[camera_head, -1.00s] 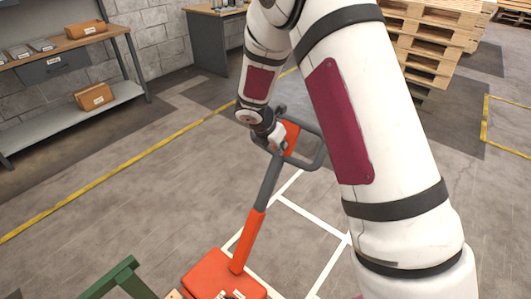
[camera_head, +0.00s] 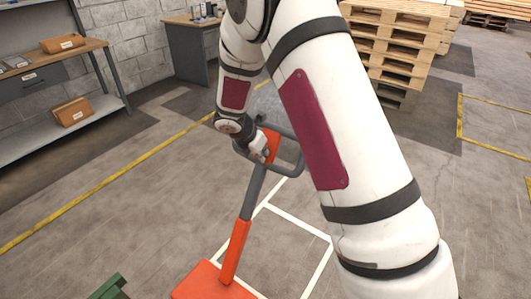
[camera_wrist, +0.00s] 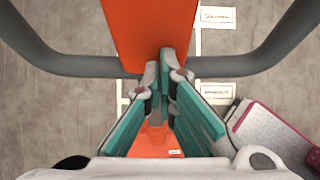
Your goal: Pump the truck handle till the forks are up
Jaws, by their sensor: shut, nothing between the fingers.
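The truck's orange and grey handle (camera_head: 246,212) leans up from its orange base (camera_head: 212,284) in the head view, with a grey loop grip (camera_head: 292,160) at its top. My gripper (camera_head: 262,152) is at the loop, by the orange plate inside it. In the wrist view my gripper (camera_wrist: 166,72) is shut and empty, its fingertips together over the orange plate (camera_wrist: 148,30), near the grey crossbar (camera_wrist: 85,66). I cannot tell whether they touch it. The forks are not in view.
Stacked pallets (camera_head: 395,45) stand at the back right. A shelf bench (camera_head: 60,130) with boxes is at the left, a desk (camera_head: 195,50) behind. A green piece (camera_head: 110,288) shows at the lower left. Floor right of the handle is open.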

